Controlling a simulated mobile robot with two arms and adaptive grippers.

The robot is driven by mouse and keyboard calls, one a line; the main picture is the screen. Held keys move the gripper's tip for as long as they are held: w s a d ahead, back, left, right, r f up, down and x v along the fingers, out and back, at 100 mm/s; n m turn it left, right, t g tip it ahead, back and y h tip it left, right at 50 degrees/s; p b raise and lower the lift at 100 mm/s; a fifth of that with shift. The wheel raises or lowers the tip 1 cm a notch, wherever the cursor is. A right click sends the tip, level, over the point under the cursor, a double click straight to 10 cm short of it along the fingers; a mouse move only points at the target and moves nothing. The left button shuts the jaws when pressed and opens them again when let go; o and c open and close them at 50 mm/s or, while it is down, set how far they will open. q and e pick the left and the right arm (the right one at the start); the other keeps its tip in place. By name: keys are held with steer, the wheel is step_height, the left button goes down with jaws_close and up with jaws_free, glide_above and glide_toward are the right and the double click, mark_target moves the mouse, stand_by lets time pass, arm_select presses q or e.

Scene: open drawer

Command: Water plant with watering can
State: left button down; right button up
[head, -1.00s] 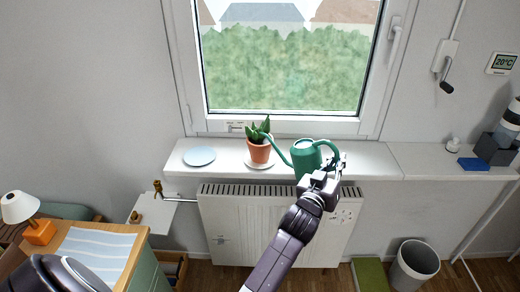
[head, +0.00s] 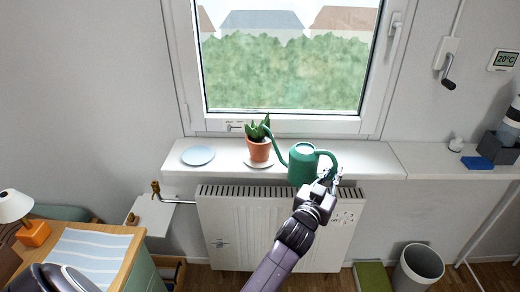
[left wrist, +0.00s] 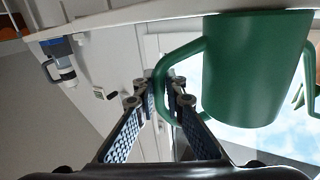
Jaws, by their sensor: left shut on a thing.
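The green watering can (head: 301,166) is at the windowsill's front edge, upright or nearly so, with its spout pointing left. The spout tip is by the leaves of the potted plant (head: 259,151), in a terracotta pot on a white saucer (head: 258,164). No water shows. My left gripper (head: 328,178) is shut on the can's handle, at the can's right. In the left wrist view, the gripper's fingers (left wrist: 158,102) lie either side of the handle of the can (left wrist: 255,70). I cannot tell whether the can's base touches the sill. My right gripper is not in view.
A light blue plate (head: 198,156) lies left of the plant on the windowsill (head: 365,160). The window (head: 285,65) is behind, and a radiator (head: 260,225) is below. A wooden table (head: 135,245) with a lamp (head: 32,232) is lower left.

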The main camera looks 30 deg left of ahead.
arm_select(q)
steer(key=shift+s+a+f, duration=0.1)
steer(key=shift+f, duration=0.2)
steer(key=r+p, duration=0.1)
steer(key=s+r+p, duration=0.1)
steer(key=shift+s+d+p, duration=0.25)
steer(key=shift+d+p, duration=0.1)
steer(key=r+p, duration=0.1)
steer(key=s+d+r+p, duration=0.2)
steer(key=shift+s+r, duration=0.25)
steer(key=shift+a, duration=0.1)
steer(key=s+a+r, duration=0.1)
steer(key=s+r, duration=0.1)
steer(key=s, duration=0.8)
steer(key=s+a+r, duration=0.2)
steer(key=s, duration=0.8)
steer(key=shift+s+a+r, duration=0.25)
steer(key=shift+a, duration=0.05)
